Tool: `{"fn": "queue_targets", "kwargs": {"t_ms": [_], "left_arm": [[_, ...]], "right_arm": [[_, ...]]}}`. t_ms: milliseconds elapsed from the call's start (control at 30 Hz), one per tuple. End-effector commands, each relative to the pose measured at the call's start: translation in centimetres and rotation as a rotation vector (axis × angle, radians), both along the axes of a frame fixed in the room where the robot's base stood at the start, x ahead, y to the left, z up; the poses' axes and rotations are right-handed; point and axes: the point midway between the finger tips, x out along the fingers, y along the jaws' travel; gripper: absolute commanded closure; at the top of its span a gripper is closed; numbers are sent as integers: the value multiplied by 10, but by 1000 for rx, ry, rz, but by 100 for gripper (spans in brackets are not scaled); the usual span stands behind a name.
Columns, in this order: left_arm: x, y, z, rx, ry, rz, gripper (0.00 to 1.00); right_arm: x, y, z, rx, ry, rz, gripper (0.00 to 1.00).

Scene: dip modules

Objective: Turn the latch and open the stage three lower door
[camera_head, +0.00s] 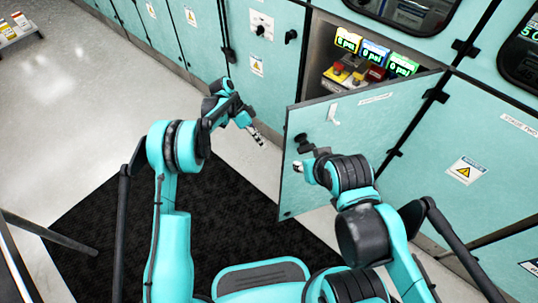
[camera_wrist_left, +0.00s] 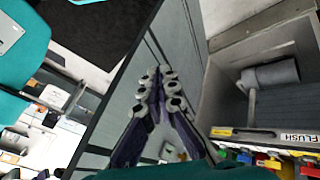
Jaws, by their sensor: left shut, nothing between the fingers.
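A teal door panel (camera_head: 350,125) hangs open, swung out from the cabinet on its right-hand hinge side.
Behind the door, an open compartment (camera_head: 318,52) holds lit psi displays (camera_head: 374,52) and coloured knobs. The left wrist view shows a compartment with a grey cylinder (camera_wrist_left: 270,75) and a FLUSH label (camera_wrist_left: 298,138). A black mat (camera_head: 120,220) covers the floor.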

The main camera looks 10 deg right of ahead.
Motion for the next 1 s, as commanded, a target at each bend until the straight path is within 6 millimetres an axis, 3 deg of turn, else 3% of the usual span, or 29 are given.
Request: {"fn": "queue_targets", "kwargs": {"t_ms": [467,700,1000], "left_arm": [[-38,-42,-79,4,-3,0,100],[-70,-47,-77,4,-3,2,100],[-78,-48,-75,4,-3,2,100]], "right_arm": [[0,0,-39,0,0,0,60],[0,0,-51,0,0,0,60],[0,0,-52,0,0,0,60]]}}
